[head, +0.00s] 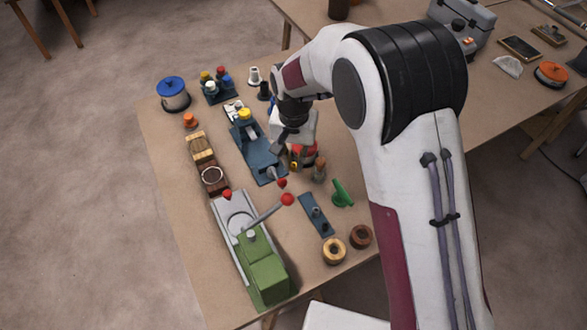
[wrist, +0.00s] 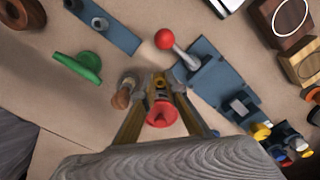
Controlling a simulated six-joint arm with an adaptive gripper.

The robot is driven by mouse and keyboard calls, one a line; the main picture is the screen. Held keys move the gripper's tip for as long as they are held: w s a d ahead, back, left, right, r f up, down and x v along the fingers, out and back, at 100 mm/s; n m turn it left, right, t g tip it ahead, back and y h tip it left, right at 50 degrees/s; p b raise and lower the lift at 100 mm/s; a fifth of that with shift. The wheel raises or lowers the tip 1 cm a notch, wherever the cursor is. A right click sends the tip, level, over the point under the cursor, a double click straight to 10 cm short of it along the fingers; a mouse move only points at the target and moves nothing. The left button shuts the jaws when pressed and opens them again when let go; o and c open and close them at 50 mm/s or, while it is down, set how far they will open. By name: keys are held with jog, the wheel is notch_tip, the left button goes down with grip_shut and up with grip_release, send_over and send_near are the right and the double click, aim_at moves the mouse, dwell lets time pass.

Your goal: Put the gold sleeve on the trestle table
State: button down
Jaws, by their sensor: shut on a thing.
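My gripper (wrist: 159,88) is shut on a small gold piece that I take to be the gold sleeve (head: 295,164); the fingers and a red part hide much of it. In the wrist view a red flared part (wrist: 162,113) shows between the fingers, and I cannot tell whether it belongs to the held thing. In the head view my gripper (head: 293,152) is over the middle of the trestle table (head: 180,128), right of the blue vise-like tool. The gap between the held piece and the tabletop cannot be told.
A small grey-topped brown piece (head: 320,170) stands close right of my gripper. The blue tool (head: 256,150) with a red-knobbed lever is close left. A green piece (head: 342,194), a blue plate (head: 316,214), gold ring (head: 334,250) and brown ring (head: 360,236) lie nearer the front.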

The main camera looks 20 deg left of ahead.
aim_at(294, 165)
jog(key=shift+f, duration=0.1)
jog(key=shift+f, duration=1.75)
jog(key=shift+f, duration=0.1)
jog(key=c, duration=2)
grip_release()
jog(key=shift+c, duration=0.2)
jog(key=shift+r, duration=6.1)
jog(key=shift+d, duration=0.1)
